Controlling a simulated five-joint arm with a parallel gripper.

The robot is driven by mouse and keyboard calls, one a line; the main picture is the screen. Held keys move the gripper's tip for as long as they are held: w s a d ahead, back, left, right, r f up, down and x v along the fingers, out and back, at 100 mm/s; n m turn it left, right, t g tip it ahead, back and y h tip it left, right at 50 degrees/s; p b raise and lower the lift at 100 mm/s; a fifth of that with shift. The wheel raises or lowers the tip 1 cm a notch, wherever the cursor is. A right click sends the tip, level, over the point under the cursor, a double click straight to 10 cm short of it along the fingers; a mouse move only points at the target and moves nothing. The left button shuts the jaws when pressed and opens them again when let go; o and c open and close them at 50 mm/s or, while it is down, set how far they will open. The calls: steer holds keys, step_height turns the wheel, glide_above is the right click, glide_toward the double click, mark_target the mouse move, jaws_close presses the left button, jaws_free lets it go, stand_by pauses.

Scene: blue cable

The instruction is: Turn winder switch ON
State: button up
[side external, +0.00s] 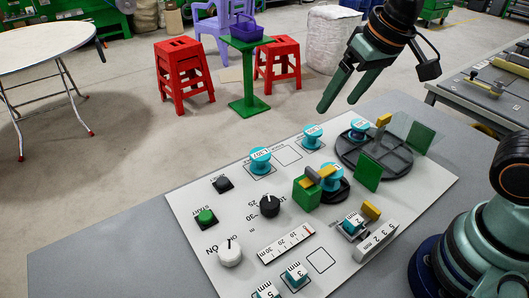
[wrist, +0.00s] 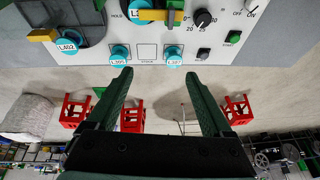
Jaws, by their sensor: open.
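The winder switch (side external: 230,253) is a white round knob with a dark pointer mark at the panel's near left in the side view. ON and OFF labels are printed around its far and left sides. The pointer faces roughly up the picture; which label it meets is too small to tell. The labels (wrist: 245,10) show at the top right of the wrist view, where the knob is largely out of frame. My gripper (side external: 340,103) is open and empty, above and beyond the panel's far edge, well apart from the switch. Its spread fingers (wrist: 158,76) also show in the wrist view.
The white panel (side external: 240,195) carries a green START button (side external: 206,217), a black button (side external: 222,184), a black dial (side external: 270,205) and several blue labelled spools. A round dark turntable (side external: 390,165) with green blocks stands at the right. Red stools (side external: 183,75) are on the floor beyond.

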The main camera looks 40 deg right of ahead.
steer(key=w+a+f+g, duration=0.2)
steer(key=a+f+g, duration=0.15)
steer(key=a, duration=0.95)
steer(key=m, duration=0.2)
glide_above(230, 251)
step_height(230, 251, down, 8)
steer(key=shift+g+h, duration=0.4)
steer(key=shift+g, duration=0.05)
step_height(230, 251, down, 12)
steer(key=shift+r, duration=0.2)
